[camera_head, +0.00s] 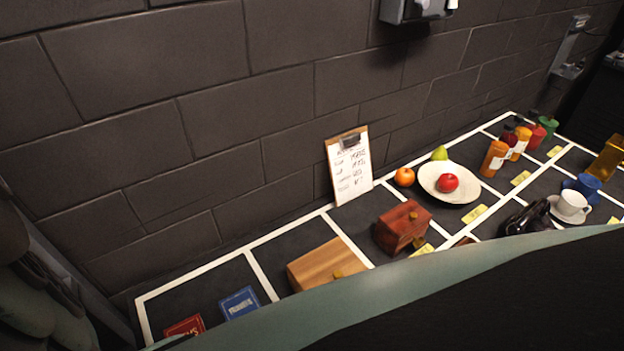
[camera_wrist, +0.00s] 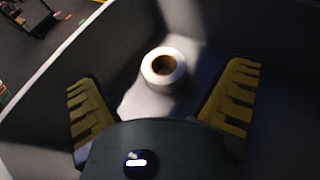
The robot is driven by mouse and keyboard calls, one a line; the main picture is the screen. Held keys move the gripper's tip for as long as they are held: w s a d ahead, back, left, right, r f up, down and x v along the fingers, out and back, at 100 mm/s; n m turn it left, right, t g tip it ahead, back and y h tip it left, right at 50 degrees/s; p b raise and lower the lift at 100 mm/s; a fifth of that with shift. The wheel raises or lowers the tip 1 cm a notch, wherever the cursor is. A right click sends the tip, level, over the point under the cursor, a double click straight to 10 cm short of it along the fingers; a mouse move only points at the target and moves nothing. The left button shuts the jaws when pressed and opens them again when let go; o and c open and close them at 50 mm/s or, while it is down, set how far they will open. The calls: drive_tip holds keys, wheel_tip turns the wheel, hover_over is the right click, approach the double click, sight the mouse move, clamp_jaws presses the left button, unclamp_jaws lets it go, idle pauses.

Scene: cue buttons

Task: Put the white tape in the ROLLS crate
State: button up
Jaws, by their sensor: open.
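The white tape (camera_wrist: 164,68) is a roll with a brown core, seen in the wrist view. It appears to lie in a grey-walled container (camera_wrist: 45,85), on a pale patch of its floor. No label shows, so I cannot tell whether this is the ROLLS crate. My gripper (camera_wrist: 164,80) is open, with one yellow ribbed finger on each side of the tape in the picture. Clear gaps show between the fingers and the tape. My gripper and the tape are not seen in the head view.
In the head view, a dark surface with white grid lines (camera_head: 208,268) runs along a block wall. It bears a wooden box (camera_head: 325,262), a red-brown box (camera_head: 401,226), a white plate (camera_head: 436,177), fruit, bottles and a cup (camera_head: 570,205). A clipboard (camera_head: 350,168) leans on the wall.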

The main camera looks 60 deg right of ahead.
drive_tip(key=v, duration=0.3)
drive_tip(key=shift+w+d+r, duration=0.15)
drive_tip(key=shift+d, duration=0.15)
